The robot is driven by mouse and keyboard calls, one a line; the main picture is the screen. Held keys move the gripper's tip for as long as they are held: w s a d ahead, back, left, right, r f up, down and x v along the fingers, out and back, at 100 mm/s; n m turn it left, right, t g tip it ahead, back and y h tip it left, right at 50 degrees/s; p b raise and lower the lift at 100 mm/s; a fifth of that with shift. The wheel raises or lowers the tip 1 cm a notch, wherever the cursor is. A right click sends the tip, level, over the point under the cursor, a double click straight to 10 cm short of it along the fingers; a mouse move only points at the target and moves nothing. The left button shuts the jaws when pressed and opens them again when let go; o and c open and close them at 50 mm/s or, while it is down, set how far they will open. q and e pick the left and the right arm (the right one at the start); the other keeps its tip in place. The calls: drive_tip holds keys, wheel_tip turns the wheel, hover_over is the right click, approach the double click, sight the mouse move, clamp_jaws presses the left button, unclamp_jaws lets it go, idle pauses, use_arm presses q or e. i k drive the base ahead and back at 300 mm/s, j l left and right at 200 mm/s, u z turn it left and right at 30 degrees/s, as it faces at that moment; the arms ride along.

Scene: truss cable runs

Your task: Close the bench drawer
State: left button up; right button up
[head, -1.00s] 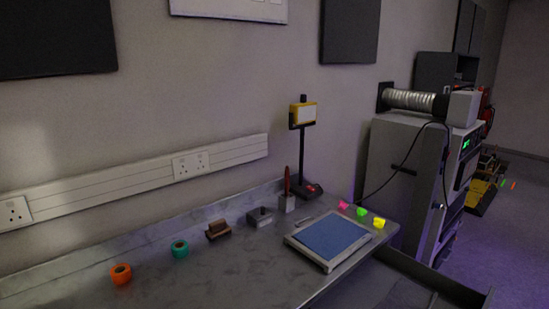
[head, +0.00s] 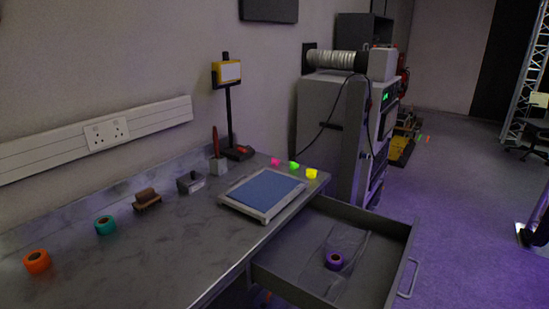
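The bench drawer (head: 377,220) stands pulled out from under the right end of the grey bench (head: 160,250). Its handle (head: 408,279) is on the front face, at the right in the head view. Inside the drawer lie a purple tape roll (head: 333,261) and a clear, flat bag or sheet (head: 347,244). Neither of my grippers shows in the head view.
On the bench are an orange roll (head: 37,262), a teal roll (head: 104,225), a brush-like block (head: 147,199), a blue-topped tray (head: 263,193) and a yellow-headed stand (head: 228,105). A grey cabinet (head: 325,130) stands beyond the drawer. Open floor lies to the right.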

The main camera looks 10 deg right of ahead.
sight(375, 280)
drive_tip(key=k+l+z, duration=0.1)
drive_tip(key=z, duration=0.3)
drive_tip(key=l+z, duration=0.5)
drive_tip(key=z, duration=0.25)
